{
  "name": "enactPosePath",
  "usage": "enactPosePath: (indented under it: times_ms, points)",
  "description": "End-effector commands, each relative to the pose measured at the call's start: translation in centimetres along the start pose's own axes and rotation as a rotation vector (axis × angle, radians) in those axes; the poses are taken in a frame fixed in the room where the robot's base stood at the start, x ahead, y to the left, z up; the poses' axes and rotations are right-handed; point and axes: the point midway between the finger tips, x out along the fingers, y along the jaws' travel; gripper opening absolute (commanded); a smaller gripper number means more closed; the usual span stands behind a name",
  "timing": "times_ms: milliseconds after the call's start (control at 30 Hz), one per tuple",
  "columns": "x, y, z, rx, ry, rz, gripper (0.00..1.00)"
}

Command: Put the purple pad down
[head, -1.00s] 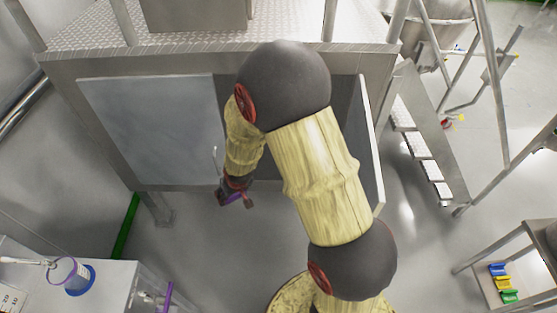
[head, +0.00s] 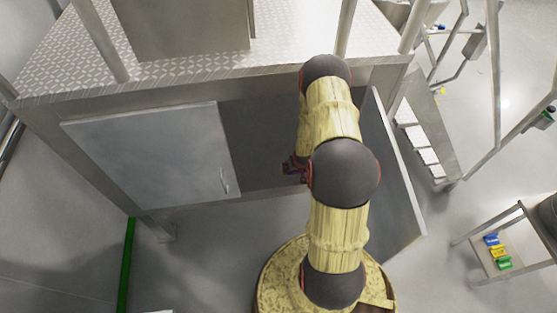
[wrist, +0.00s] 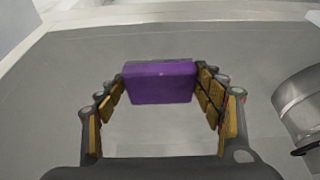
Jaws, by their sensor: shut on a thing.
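My gripper (wrist: 161,82) is shut on the purple pad (wrist: 160,84), with a finger on each side of it. The pad is a small block with a flat purple face toward the wrist camera. In the head view my gripper (head: 294,166) is small and partly behind my arm, in front of the dark opening of the cabinet (head: 262,135) under the steel platform. The pad can hardly be made out there. A plain grey surface lies beyond the pad in the wrist view; the gap to it cannot be judged.
The cabinet's left door (head: 155,155) is shut and its right door (head: 395,180) stands open to the right of my arm. A metal cylinder (wrist: 302,98) is at the right of the wrist view.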

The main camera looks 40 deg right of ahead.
Motion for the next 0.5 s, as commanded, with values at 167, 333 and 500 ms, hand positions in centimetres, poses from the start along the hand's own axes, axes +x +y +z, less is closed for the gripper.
enactPosePath:
  times_ms: [167,333,500]
  points:
    - [3.2,-1.3,-2.5,-0.004,0.004,-0.001,0.4]
    - [6.1,-2.6,-5.1,-0.003,0.003,-0.001,0.4]
    - [9.7,-3.6,-6.4,-0.003,0.001,-0.001,0.4]
